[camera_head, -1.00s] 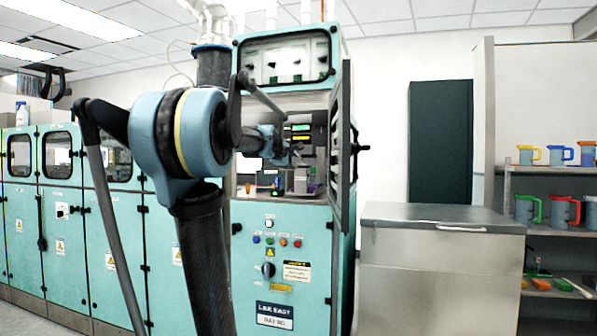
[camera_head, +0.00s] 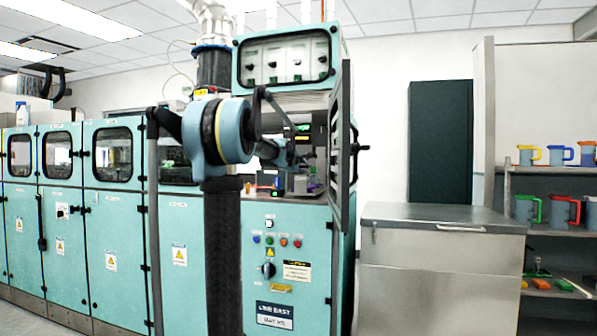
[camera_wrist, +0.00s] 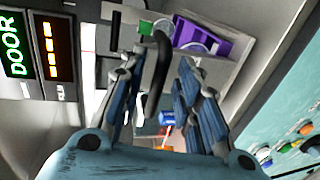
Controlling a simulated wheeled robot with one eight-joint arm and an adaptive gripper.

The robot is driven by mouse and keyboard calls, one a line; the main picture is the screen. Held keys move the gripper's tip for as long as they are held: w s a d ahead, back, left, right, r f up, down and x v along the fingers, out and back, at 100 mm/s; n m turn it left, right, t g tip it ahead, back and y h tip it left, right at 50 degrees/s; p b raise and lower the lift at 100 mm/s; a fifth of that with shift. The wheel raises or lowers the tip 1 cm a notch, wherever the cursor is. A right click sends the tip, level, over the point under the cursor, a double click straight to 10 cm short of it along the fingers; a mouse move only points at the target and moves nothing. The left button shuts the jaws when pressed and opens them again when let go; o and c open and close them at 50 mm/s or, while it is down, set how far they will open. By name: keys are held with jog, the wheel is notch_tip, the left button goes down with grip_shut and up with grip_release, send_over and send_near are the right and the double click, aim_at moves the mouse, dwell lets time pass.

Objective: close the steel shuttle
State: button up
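My gripper (camera_wrist: 156,68) is open in the wrist view, with its two blue fingers apart. A dark curved handle (camera_wrist: 157,75) shows between the fingers; I cannot tell whether they touch it. In the head view my gripper (camera_head: 290,155) is at the open bay of the teal machine (camera_head: 290,235), partly hidden by my arm. A small grey metal block (camera_head: 298,184) stands on the bay floor below it. I cannot tell for sure which part is the steel shuttle.
A lit DOOR display (camera_wrist: 15,45) is at the left in the wrist view. A purple holder (camera_wrist: 203,38) lies near the handle. The open machine door (camera_head: 342,140) stands at the bay's right. A steel cabinet (camera_head: 440,265) is further right.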

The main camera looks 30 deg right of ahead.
jog(key=shift+x, duration=0.8)
grip_shut()
jog(key=r+x, duration=0.2)
jog(key=x, duration=1.1)
jog(key=shift+w+d+r, duration=0.15)
jog(key=shift+w+r, duration=0.1)
jog(key=shift+r, duration=0.1)
grip_release()
